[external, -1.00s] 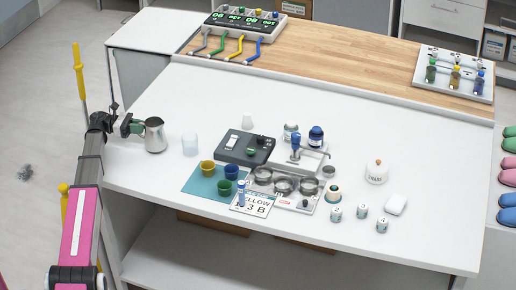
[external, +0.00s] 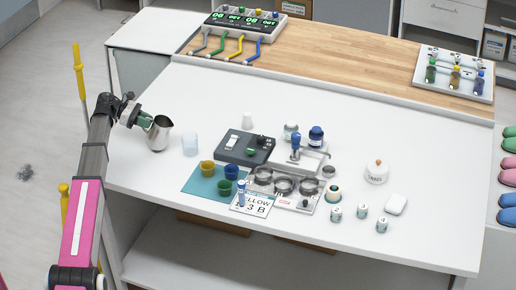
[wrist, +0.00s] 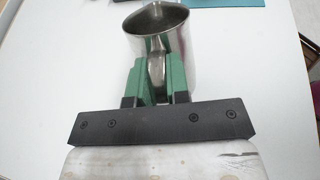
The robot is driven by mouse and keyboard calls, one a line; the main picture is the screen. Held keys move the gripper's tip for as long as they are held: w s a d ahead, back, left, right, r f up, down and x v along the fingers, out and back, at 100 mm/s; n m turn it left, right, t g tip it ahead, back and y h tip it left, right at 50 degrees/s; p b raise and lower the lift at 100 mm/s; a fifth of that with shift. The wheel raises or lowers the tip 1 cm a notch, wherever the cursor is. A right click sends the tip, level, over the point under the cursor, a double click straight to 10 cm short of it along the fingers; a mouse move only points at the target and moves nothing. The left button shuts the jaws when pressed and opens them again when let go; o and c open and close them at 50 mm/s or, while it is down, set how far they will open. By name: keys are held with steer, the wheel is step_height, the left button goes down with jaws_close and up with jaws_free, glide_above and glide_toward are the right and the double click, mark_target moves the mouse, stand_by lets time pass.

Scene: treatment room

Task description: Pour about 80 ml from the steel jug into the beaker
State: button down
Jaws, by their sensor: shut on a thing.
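The steel jug (external: 158,134) is at the left end of the white table, tilted to the right with its mouth towards the beaker. My gripper (external: 142,121) is shut on its handle from the left. The wrist view shows the green fingers of my gripper (wrist: 157,82) on both sides of the handle, with the jug (wrist: 178,42) beyond them. The clear beaker (external: 190,144) stands upright on the table just right of the jug, apart from it. No stream of liquid shows, and I cannot tell the level in either vessel.
A teal mat (external: 197,184) with yellow, blue and green cups lies right of and nearer than the beaker. A dark device (external: 245,148) stands to its right. The table's left edge is close to the jug. The table behind the beaker is clear.

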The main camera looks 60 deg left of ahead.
steer(key=w+d+r+g+y, duration=0.1)
steer(key=w+d+r+g, duration=0.1)
steer(key=w, duration=0.1)
steer(key=shift+g+y, duration=0.3)
steer(key=shift+y, duration=0.1)
steer(key=shift+w+d+r+g+y+p, duration=0.15)
steer(key=shift+w+d+r+g+y, duration=0.25)
steer(key=shift+r+g, duration=0.25)
steer(key=shift+w+d+r+g+y+p, duration=0.15)
steer(key=shift+w+r+g+y, duration=0.2)
steer(key=shift+r+g+y, duration=0.2)
steer(key=shift+w+d+r+g+y+p, duration=0.1)
steer(key=shift+w+d+r+g+y, duration=0.25)
steer(key=shift+r+g, duration=0.3)
steer(key=shift+w+d+r+g+y+p, duration=0.45)
steer(key=shift+w+r+g+y+p, duration=0.2)
steer(key=shift+g+p, duration=0.4)
steer(key=shift+w+d+r+g+y+p, duration=0.25)
steer(key=shift+w+d+g+y+p, duration=0.15)
steer(key=shift+w+d+y+p, duration=0.25)
stand_by(1.2)
steer(key=shift+w+r+g+p, duration=0.2)
steer(key=shift+w+g+p, duration=0.05)
steer(key=shift+g+p, duration=0.15)
stand_by(0.6)
steer(key=shift+s+a, duration=0.1)
